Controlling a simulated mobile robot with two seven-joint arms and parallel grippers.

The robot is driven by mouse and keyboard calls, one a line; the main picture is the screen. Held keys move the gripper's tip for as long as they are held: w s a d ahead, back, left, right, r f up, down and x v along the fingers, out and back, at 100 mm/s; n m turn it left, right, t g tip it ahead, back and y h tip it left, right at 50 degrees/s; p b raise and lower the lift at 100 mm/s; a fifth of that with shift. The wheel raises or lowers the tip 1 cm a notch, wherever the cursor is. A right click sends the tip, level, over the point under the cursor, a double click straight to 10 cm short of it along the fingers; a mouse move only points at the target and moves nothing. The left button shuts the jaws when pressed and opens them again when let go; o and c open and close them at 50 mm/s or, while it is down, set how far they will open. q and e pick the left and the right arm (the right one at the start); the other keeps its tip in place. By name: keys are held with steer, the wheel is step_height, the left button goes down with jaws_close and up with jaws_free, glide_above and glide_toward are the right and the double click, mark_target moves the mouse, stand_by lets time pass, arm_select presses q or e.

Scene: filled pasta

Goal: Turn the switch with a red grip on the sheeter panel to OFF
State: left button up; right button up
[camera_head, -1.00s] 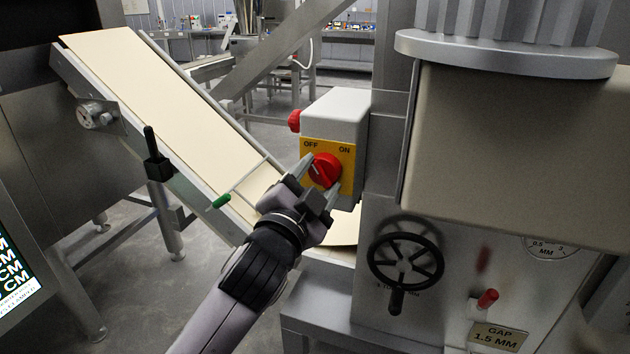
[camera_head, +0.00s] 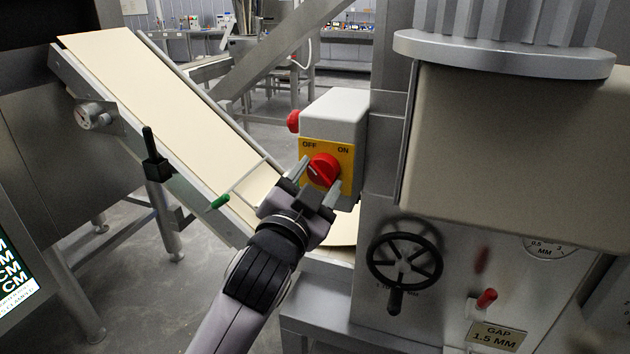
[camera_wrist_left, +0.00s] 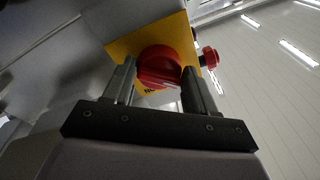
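The switch's red grip (camera_head: 323,170) sits on a yellow plate (camera_head: 347,158) marked OFF at left and ON at right, on the front of a light grey box (camera_head: 336,112). A pale mark shows on the grip's left part; I cannot tell exactly where it points. My left gripper (camera_head: 322,174) is in front of the plate, its fingers apart on either side of the grip. In the left wrist view the red grip (camera_wrist_left: 159,67) lies between the two fingers (camera_wrist_left: 158,75), with little or no gap; firm contact is not clear. My right gripper is not in view.
A red button (camera_head: 293,121) sticks out of the box's left side. A black handwheel (camera_head: 404,262) and a red-tipped lever (camera_head: 487,298) are on the panel at lower right.

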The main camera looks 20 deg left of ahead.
arm_select(q)
steer(key=o, duration=0.4)
steer(key=shift+d, duration=0.1)
steer(key=shift+s+f, duration=0.1)
steer(key=shift+s, duration=0.05)
steer(key=shift+s+f+b, duration=0.2)
steer(key=shift+s+b, duration=0.1)
steer(key=shift+s, duration=1.45)
steer(key=shift+s+f+b, duration=0.2)
steer(key=shift+s+b, duration=0.05)
steer(key=shift+s, duration=1.45)
